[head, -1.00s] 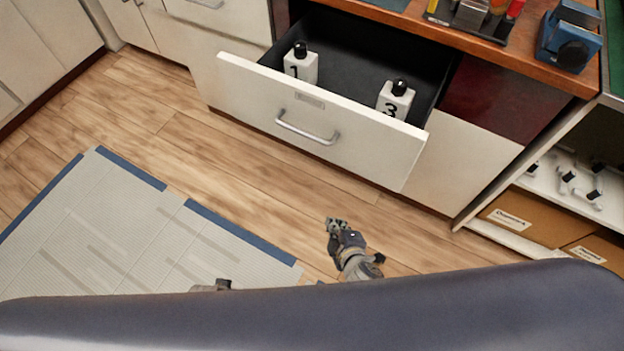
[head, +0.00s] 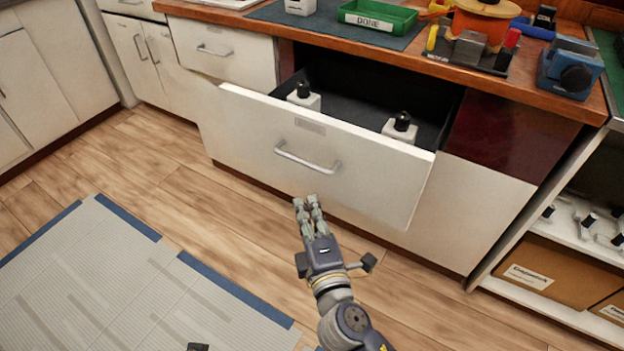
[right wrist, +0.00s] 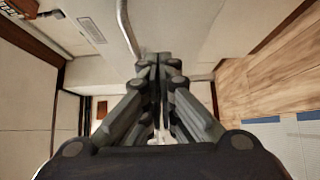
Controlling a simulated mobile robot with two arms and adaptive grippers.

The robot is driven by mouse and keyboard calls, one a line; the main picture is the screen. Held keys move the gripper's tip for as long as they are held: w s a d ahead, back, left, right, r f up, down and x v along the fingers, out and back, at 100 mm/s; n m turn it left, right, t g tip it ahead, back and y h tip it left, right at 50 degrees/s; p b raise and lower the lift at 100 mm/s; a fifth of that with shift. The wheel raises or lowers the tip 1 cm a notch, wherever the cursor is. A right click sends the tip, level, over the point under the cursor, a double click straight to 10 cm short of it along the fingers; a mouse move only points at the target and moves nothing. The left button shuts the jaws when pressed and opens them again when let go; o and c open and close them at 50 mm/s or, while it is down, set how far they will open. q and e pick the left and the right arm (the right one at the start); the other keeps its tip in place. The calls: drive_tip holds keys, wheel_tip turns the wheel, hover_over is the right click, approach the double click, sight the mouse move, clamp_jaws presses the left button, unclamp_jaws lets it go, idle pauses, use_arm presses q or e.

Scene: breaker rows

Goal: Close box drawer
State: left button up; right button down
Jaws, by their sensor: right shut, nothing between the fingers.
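The box drawer (head: 355,160) is pulled out from the cabinet under the wooden counter, with its white front and bar handle (head: 307,158) facing me. My right gripper (head: 306,203) is shut and empty, in front of the drawer and just below the handle in the head view. In the right wrist view its fingers (right wrist: 160,62) point toward the drawer front, with the handle (right wrist: 127,28) just left of the tips. A small dark part at the bottom edge may be my left gripper; its fingers cannot be made out.
The counter holds a green tray (head: 378,16), a tool stand (head: 472,48) and a blue device (head: 571,68). An open shelf (head: 560,232) with boxes is at the right. A grey mat (head: 120,275) lies on the wooden floor at the left.

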use_arm(q)
drive_tip(key=shift+f, duration=0.5)
use_arm(e)
drive_tip(key=shift+w+d, duration=0.3)
drive_tip(key=shift+w, duration=1)
drive_tip(key=shift+w+d, duration=0.25)
drive_tip(key=shift+w, duration=1.1)
drive_tip(key=shift+w+d, duration=0.3)
drive_tip(key=shift+w, duration=1)
drive_tip(key=shift+w, duration=0.1)
